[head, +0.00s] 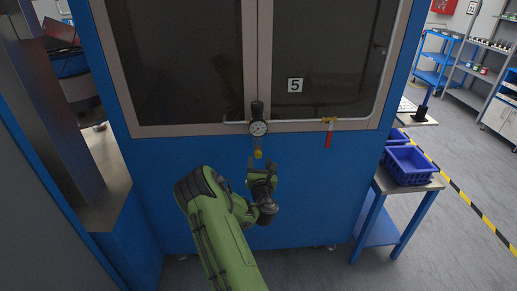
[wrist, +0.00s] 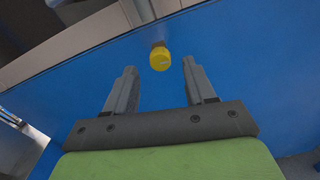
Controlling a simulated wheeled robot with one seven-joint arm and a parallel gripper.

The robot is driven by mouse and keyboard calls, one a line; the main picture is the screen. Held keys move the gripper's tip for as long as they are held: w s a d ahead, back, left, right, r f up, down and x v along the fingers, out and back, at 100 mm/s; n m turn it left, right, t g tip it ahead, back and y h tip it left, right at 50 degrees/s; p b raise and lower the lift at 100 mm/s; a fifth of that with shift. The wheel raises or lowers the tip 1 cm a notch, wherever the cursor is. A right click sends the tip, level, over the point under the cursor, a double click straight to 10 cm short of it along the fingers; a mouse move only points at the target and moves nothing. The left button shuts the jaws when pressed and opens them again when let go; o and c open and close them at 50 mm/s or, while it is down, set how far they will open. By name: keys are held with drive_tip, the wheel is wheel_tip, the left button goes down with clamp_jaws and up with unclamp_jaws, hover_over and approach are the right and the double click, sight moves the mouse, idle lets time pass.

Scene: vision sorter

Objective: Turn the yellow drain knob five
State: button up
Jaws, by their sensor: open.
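In the head view my gripper (head: 262,166) is just below the knob. The fingers appear apart from the knob.
A red valve handle (head: 329,138) hangs to the right. The number 5 label (head: 295,85) is on the dark window. A blue bin (head: 410,166) stands on a side table at the right.

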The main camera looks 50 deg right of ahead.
sight(258, 156)
drive_tip(key=shift+p+x, duration=0.55)
drive_tip(key=shift+x, duration=0.65)
drive_tip(key=shift+w+d, duration=0.25)
clamp_jaws()
